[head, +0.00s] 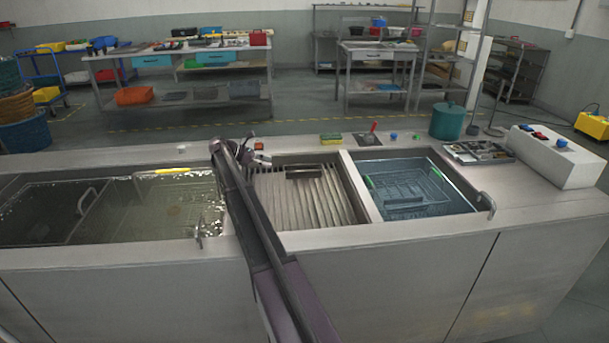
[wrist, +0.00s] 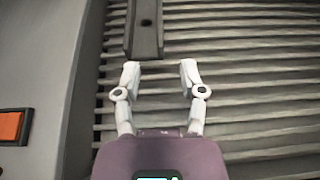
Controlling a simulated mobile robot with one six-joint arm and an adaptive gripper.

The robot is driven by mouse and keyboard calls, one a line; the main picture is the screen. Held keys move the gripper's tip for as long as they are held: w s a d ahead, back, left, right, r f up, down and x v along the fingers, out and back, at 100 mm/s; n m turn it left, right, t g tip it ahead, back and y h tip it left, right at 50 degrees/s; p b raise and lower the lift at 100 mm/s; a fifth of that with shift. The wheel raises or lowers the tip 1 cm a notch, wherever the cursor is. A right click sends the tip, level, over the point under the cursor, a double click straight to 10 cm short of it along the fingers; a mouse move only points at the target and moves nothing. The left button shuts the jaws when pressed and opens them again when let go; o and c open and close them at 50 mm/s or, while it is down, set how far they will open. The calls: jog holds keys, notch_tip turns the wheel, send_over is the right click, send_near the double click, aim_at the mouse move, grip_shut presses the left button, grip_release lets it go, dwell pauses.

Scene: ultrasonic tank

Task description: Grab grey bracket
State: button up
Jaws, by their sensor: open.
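The grey bracket (wrist: 144,30) shows in the wrist view as a dark grey bar with a hole, lying on a ribbed metal drainboard (wrist: 245,80). My gripper (wrist: 159,68) is open and empty. Its fingertips are just short of the bracket's near end, with the bracket roughly in line with the gap between them. The far part of the bracket is cut off by the top of the wrist view. In the head view, the bracket (head: 304,172) lies near the back of the drainboard, and my gripper (head: 262,158) is to its left.
A tank of cloudy liquid (head: 130,208) is left of the drainboard; a tank with a basket in blue liquid (head: 415,190) is to the right. A sponge (head: 331,139), a red-handled item (head: 372,130) and a teal pot (head: 447,121) stand along the back ledge.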

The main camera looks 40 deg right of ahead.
aim_at(288, 172)
jog(key=shift+s+d, duration=0.1)
jog(key=b+x, duration=0.3)
jog(key=x, duration=0.4)
jog(key=shift+f, duration=0.1)
jog(key=shift+s+d+f, duration=0.2)
jog(key=shift+s+d, duration=0.15)
jog(key=shift+d, duration=0.25)
jog(key=shift+b+x, duration=0.9)
jog(key=shift+x, duration=1.7)
jog(key=shift+r, duration=0.25)
grip_shut()
